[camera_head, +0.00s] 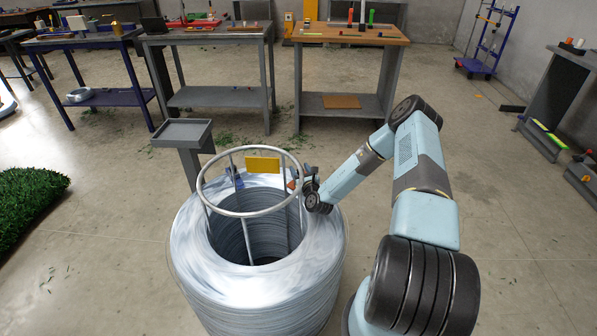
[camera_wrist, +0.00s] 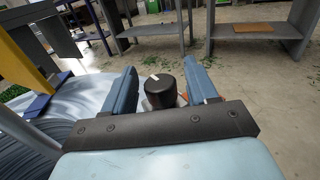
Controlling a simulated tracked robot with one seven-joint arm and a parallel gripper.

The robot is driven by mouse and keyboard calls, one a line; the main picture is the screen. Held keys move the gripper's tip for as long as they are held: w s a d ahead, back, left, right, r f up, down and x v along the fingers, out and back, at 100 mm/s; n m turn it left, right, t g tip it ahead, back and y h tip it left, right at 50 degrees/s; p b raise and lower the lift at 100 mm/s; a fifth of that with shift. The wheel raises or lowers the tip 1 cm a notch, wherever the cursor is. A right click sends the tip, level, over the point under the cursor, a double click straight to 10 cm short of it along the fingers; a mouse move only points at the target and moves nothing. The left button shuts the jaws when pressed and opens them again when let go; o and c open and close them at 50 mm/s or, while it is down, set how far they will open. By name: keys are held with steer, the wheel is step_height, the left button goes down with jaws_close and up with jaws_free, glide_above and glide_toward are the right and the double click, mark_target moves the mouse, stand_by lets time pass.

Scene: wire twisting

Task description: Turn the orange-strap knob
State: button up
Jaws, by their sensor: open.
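A black knob (camera_wrist: 160,92) with a white mark on top stands upright in the middle of the wrist view. A bit of orange (camera_wrist: 182,99) shows beside its base, mostly hidden by my gripper. My gripper (camera_wrist: 160,82) is open, with one blue finger on each side of the knob and visible gaps between. In the head view, my gripper (camera_head: 303,180) is at the right rim of the large wire coil (camera_head: 190,240), next to a small orange patch (camera_head: 291,185). The knob itself is hard to make out there.
A metal ring frame (camera_head: 250,214) with a yellow plate (camera_head: 262,165) rises from the coil close left of my gripper. A grey stand (camera_head: 184,132) is behind the coil.

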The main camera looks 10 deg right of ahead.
steer(key=s, duration=0.4)
steer(key=s+d, duration=0.1)
steer(key=s, duration=0.8)
steer(key=shift+s+d, duration=0.2)
steer(key=shift+s, duration=0.15)
